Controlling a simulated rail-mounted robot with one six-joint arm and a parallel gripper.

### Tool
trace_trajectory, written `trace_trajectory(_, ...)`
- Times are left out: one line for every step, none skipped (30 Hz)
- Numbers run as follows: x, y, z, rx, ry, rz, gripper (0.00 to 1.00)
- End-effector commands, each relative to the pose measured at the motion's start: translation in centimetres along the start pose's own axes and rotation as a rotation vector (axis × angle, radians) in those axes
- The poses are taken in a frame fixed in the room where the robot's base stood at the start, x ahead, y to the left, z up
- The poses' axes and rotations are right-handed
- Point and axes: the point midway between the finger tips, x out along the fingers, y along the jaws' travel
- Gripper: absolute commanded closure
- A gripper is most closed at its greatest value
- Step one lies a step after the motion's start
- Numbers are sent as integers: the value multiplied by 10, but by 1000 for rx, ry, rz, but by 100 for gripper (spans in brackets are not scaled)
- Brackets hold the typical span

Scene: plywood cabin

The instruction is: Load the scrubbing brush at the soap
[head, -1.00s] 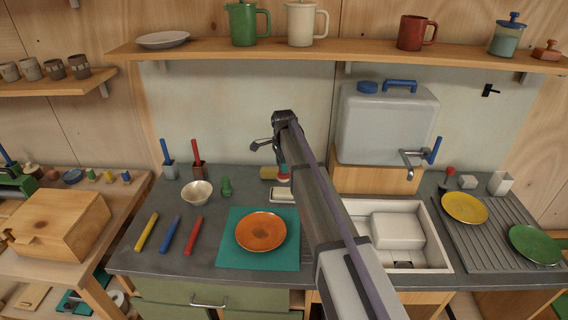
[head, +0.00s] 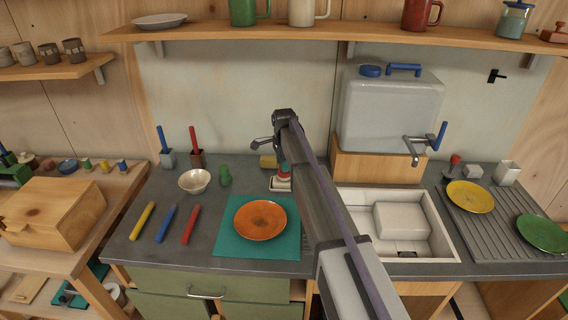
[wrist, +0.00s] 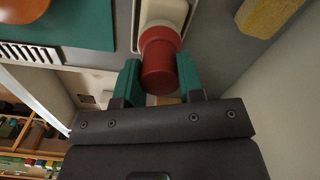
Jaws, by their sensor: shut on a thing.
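The scrubbing brush has a red rounded handle (wrist: 160,62) and a pale lower part. My gripper (wrist: 160,82) is shut on the handle between its two green fingers. The brush stands over the pale soap dish (head: 280,187), which also shows in the wrist view (wrist: 136,30). The brush's lower end appears to be at the dish, but I cannot tell whether it touches.
A yellow block (head: 268,161) lies just behind the dish. The orange plate (head: 260,220) on a teal mat (head: 228,247) is in front to the left. The white sink (head: 447,238) is to the right. A green item (head: 225,176) and a bowl (head: 195,181) stand left.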

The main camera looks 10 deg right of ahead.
Motion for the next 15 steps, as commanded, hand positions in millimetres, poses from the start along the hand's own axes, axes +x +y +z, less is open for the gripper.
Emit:
trace_trajectory(0, 0, 0, 0, 0, 0, 91)
trace_trajectory(0, 0, 0, 0, 0, 0, 91)
trace_trajectory(0, 0, 0, 0, 0, 0, 91)
trace_trajectory(1, 0, 0, 0, 0, 0, 91)
trace_trajectory(1, 0, 0, 0, 0, 0, 91)
trace_trajectory(2, 0, 0, 0, 0, 0, 91)
trace_trajectory(2, 0, 0, 0, 0, 0, 91)
trace_trajectory(2, 0, 0, 0, 0, 0, 91)
trace_trajectory(3, 0, 0, 0, 0, 0, 91)
trace_trajectory(3, 0, 0, 0, 0, 0, 91)
trace_trajectory(4, 0, 0, 0, 0, 0, 91)
trace_trajectory(4, 0, 0, 0, 0, 0, 91)
trace_trajectory(4, 0, 0, 0, 0, 0, 91)
trace_trajectory(5, 0, 0, 0, 0, 0, 91)
trace_trajectory(5, 0, 0, 0, 0, 0, 91)
